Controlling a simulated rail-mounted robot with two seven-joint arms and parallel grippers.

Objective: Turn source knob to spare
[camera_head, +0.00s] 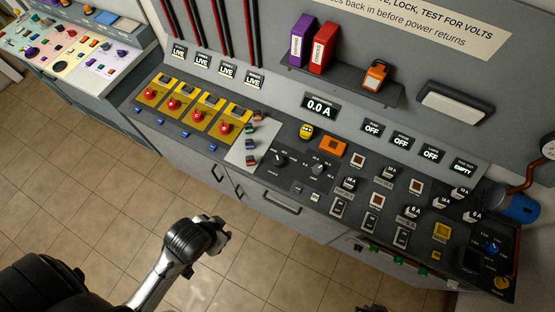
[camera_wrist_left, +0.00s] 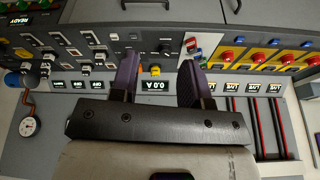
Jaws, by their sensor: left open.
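Two black rotary knobs sit on the dark middle of the sloping console. The left one (camera_head: 279,160), with small labels around it, appears to be the source knob; its lettering is too small to read surely. A larger knob (camera_head: 318,170) with a ring of markings is to its right. My left gripper (camera_head: 220,235) is over the floor in front of the console, apart from both knobs. In the left wrist view its two fingers (camera_wrist_left: 158,80) are spread and empty, with the panel beyond them. My right gripper is not seen.
Red buttons on yellow plates (camera_head: 198,108) line the panel's left part. An orange block (camera_head: 333,146) and a yellow item (camera_head: 306,131) lie behind the knobs. Several switches fill the right part. A cabinet handle (camera_head: 280,204) projects in front. The tiled floor (camera_head: 90,190) is open.

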